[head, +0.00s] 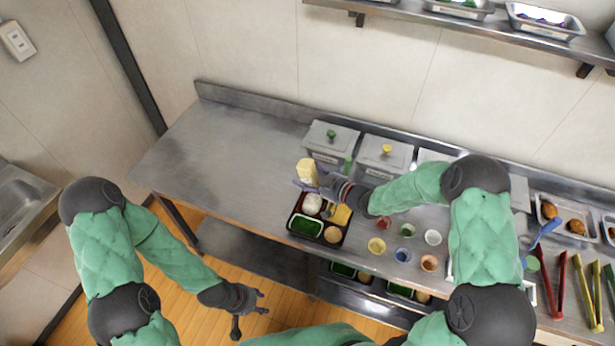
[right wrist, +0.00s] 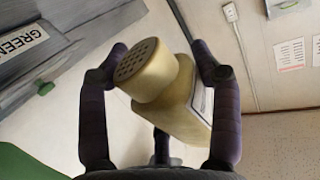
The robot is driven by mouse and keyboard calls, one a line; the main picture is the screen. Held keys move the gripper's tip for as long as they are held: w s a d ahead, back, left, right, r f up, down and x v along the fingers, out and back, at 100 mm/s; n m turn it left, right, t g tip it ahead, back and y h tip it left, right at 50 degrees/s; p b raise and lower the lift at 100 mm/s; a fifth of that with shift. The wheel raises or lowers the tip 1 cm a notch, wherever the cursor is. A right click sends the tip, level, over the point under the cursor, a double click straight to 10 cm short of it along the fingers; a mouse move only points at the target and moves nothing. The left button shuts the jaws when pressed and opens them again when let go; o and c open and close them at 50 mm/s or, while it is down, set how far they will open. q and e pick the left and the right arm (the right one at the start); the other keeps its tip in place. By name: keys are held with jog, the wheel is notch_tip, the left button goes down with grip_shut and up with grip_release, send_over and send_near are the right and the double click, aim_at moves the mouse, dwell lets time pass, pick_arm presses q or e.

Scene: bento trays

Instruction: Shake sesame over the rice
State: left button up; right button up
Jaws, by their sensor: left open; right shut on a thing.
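The bento tray (head: 319,243) is black and sits near the front edge of the steel counter. White rice (head: 312,204) lies in its back left compartment, with green, yellow and brownish foods in the others. My right gripper (head: 318,185) is shut on a pale yellow sesame shaker (head: 307,171) above the tray's back edge. In the right wrist view the shaker (right wrist: 165,85) is tilted, with its holed cap toward the upper left, between purple fingers. No falling sesame can be made out. My left gripper (head: 245,308) is open and empty, in front of the counter.
Two lidded steel containers (head: 331,146) stand behind the tray. Several small cups (head: 377,246) stand to its right, and colored tongs (head: 562,285) are at the far right. The counter's left part (head: 220,150) is clear.

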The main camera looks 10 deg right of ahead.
aim_at(307, 160)
jog(key=shift+r, duration=0.1)
notch_tip(307, 160, up, 7)
jog(key=p, duration=0.4)
jog(key=shift+p, duration=0.4)
